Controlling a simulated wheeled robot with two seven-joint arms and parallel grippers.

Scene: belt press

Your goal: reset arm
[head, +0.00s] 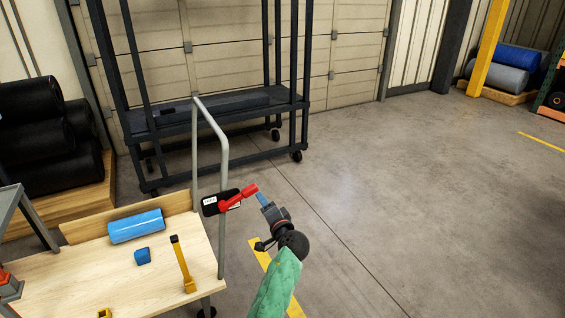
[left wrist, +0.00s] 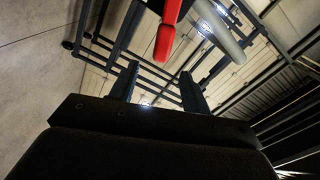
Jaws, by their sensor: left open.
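A red lever (head: 238,198) sticks out from a black box (head: 211,204) with a white label, beside a grey post. Its free end points up and right. My left gripper (head: 263,198) is just right of that end, with its bluish fingertips close to it. In the left wrist view, the two fingers (left wrist: 158,82) stand apart with nothing gripped. The red lever's end (left wrist: 167,35) shows in the gap just beyond the fingertips. I cannot tell whether they touch. My right gripper is not in view.
A dark wheeled rack (head: 220,108) stands behind. Floor to the right is clear.

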